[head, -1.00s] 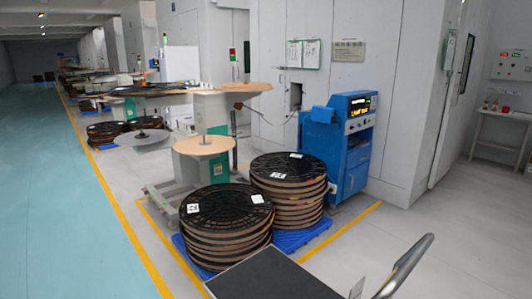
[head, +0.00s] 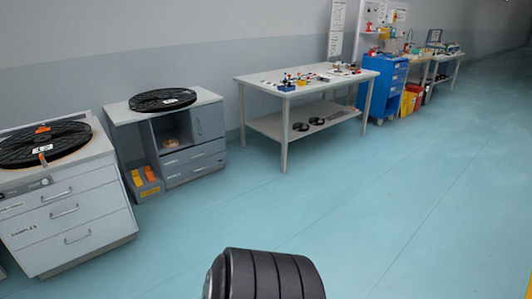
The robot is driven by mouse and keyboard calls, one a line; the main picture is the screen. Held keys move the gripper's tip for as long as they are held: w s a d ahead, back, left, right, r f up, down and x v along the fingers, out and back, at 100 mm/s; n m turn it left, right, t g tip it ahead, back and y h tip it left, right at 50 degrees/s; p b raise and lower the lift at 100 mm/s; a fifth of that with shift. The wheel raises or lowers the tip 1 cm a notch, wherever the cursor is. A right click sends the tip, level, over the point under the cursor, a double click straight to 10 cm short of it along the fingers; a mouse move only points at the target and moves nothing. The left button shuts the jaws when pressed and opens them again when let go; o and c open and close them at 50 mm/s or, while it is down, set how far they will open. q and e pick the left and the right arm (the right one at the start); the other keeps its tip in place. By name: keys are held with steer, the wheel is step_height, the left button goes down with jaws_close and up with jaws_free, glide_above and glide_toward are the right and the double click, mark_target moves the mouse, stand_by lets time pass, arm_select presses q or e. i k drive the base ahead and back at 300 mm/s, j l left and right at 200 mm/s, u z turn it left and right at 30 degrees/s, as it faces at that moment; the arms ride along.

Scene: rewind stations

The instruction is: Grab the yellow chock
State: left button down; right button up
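Yellow-orange wedge shapes that look like chocks (head: 149,173) sit in a small grey holder (head: 148,192) on the floor at the left of the head view. The holder stands against the left side of a grey cabinet and has a yellow label on its front. The shapes are small and far off, so their exact form is hard to tell. Neither of my grippers is in view.
A grey cabinet (head: 196,165) and a drawer unit (head: 75,222) each carry a black reel on top. A worktable (head: 262,92) with small parts stands along the wall, with a blue cabinet (head: 384,86) beyond it. The teal floor (head: 400,210) in front is clear.

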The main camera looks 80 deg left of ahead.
mark_target(137, 180)
steer(key=u, duration=3.75)
steer(key=i+u, duration=0.1)
steer(key=u, duration=0.3)
steer(key=i+l+u, duration=0.35)
steer(key=i, duration=0.25)
steer(key=i+l+u, duration=0.35)
steer(key=i+l, duration=0.15)
